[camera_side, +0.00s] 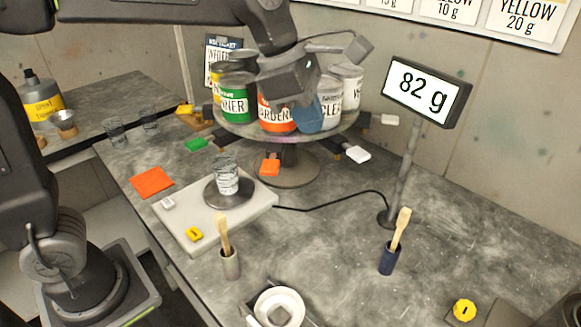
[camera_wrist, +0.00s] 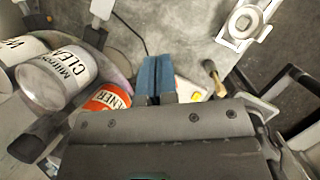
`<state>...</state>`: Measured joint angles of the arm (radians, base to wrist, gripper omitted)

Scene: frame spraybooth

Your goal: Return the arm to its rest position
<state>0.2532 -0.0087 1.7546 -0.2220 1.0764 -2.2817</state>
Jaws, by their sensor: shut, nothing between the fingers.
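My gripper (camera_side: 308,122) is raised in front of the round carousel of cans, its blue fingers pointing down. In the wrist view its two blue fingers (camera_wrist: 156,76) lie side by side, shut, with nothing held. In the side view the fingers overlap the orange-labelled hardener can (camera_side: 272,117) and the can with a "CLE" label (camera_side: 330,105); I cannot tell whether they touch. My arm reaches across the top of the picture from the left.
A scale (camera_side: 251,209) bears a clear cup (camera_side: 226,178); its display (camera_side: 426,90) reads 82 g on a post. The carousel (camera_side: 226,128) has coloured tabs sticking out low around it. Brush holders (camera_side: 389,259) and a white dish (camera_side: 279,303) stand in front. The right of the bench is mostly clear.

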